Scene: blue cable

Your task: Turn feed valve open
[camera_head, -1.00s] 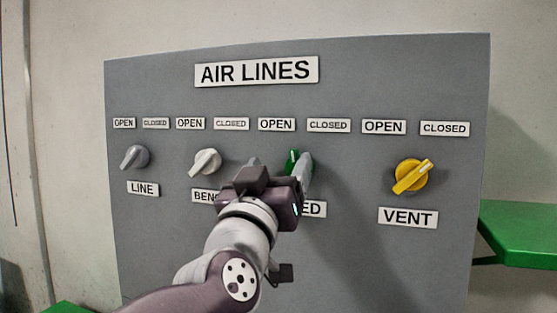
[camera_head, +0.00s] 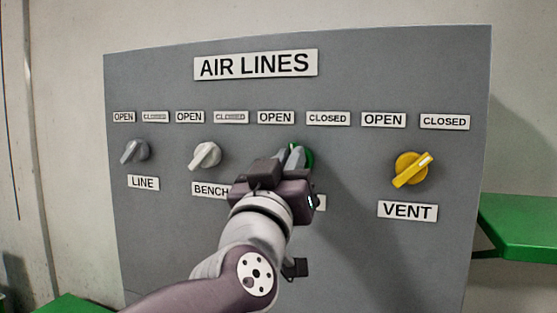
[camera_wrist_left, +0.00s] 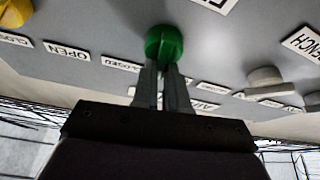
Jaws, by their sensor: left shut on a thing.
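The feed valve is a green knob (camera_head: 308,155) on the grey panel, under an OPEN and a CLOSED label. My left gripper (camera_head: 291,154) is at its front, with its two grey fingers close together on the knob's handle. In the left wrist view the green knob (camera_wrist_left: 164,42) sits at the fingertips (camera_wrist_left: 163,68). The handle is mostly hidden between the fingers, so I cannot tell exactly which way it points. The label below the knob is almost wholly covered by my gripper. My right gripper is not in view.
A grey LINE knob (camera_head: 135,151) and a whitish BENCH knob (camera_head: 205,156) are to the left. A yellow VENT knob (camera_head: 411,168) is to the right. A green shelf (camera_head: 520,228) stands right of the panel. The panel between the feed and vent knobs is clear.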

